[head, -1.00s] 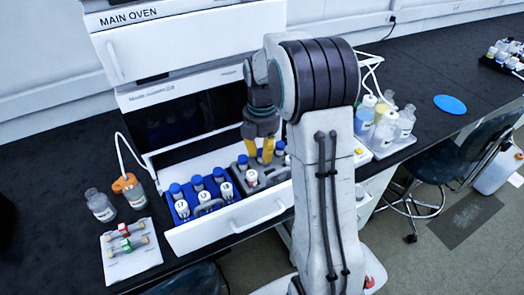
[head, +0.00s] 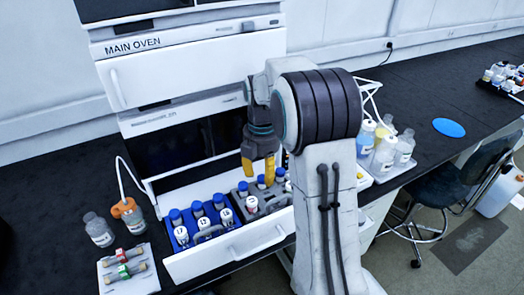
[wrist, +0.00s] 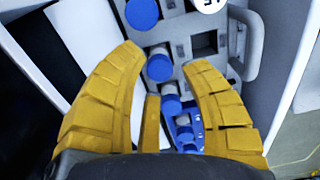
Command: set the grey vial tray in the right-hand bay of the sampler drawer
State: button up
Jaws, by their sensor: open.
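The grey vial tray (head: 238,196) with blue- and white-capped vials sits in the right-hand bay of the white sampler drawer (head: 228,254), beside the blue tray. It looks level, though my gripper and arm hide part of it. My gripper (head: 258,174) has yellow fingers and is above the tray. In the wrist view, the fingers (wrist: 165,55) are open and spread with nothing held between them. The grey tray (wrist: 193,27) shows beyond them, with its handle (wrist: 251,45) at the right.
A blue vial tray (head: 188,214) fills the left-hand bay. Bottles (head: 99,231) and a white pad with tubes (head: 125,270) lie left of the drawer. A tray of bottles (head: 384,148) stands right of my arm. The oven (head: 195,65) rises behind.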

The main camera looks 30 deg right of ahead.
notch_tip(320, 180, up, 6)
jog(key=shift+w+r, duration=0.1)
jog(key=shift+r, duration=0.15)
jog(key=s+a+r+m+t+b, duration=0.1)
jog(key=s+a+r+m, duration=0.2)
jog(key=s+m, duration=0.15)
jog(key=s+a+r+m+t, duration=0.1)
jog(key=s+a+r+m, duration=0.1)
jog(key=s+a+m, duration=0.3)
jog(key=s+f+m+t, duration=0.1)
jog(key=s+f+m, duration=0.1)
jog(key=s+m, duration=0.2)
jog(key=s+a+f+m+t, duration=0.1)
jog(key=s+f+m, duration=0.2)
jog(key=s, duration=0.5)
jog(key=shift+f+m+t, duration=0.3)
jog(key=shift+m, duration=0.45)
